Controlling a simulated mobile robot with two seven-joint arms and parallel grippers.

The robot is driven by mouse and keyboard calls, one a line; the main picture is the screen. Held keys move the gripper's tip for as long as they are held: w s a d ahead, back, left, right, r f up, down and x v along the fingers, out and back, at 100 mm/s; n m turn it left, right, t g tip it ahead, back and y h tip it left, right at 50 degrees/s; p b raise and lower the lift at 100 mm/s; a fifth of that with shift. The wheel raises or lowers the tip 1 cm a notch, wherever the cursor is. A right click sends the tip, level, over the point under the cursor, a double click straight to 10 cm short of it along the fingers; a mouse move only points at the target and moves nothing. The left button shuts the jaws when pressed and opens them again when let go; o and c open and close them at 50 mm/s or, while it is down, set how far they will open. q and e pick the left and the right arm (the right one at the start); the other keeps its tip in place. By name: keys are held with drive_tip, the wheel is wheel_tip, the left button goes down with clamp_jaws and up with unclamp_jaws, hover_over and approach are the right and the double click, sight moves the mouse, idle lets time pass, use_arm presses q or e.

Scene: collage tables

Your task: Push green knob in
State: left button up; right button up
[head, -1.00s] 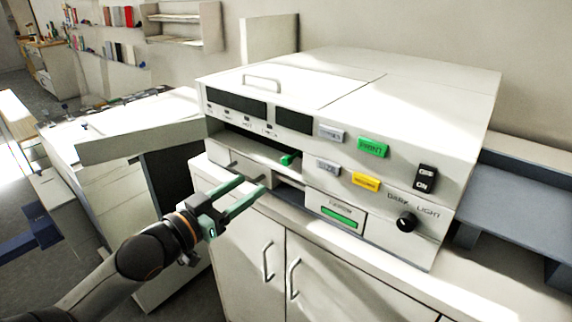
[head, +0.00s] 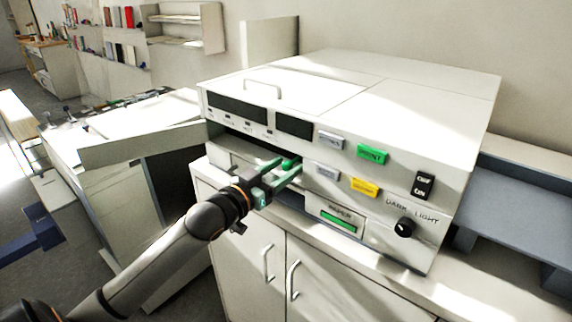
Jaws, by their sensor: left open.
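The green knob (head: 289,163) sits in the dark slot on the front of the white copier-like machine (head: 432,108). My left gripper (head: 286,170) comes in from the lower left, open, with its green fingertips at the knob. The fingers lie around or just in front of the knob; contact is not clear. The fingers partly cover the knob. My right gripper is not in view.
The machine's front has a green print button (head: 372,154), a yellow button (head: 364,187), a black switch (head: 423,186) and a black dial (head: 404,228). It stands on a white cabinet (head: 330,282) with two handles. A grey-blue shelf (head: 520,205) is at right.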

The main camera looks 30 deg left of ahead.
use_arm(q)
drive_tip(key=shift+w, duration=0.55)
drive_tip(key=shift+c, duration=0.4)
clamp_jaws()
drive_tip(key=shift+d, duration=0.1)
idle(0.6)
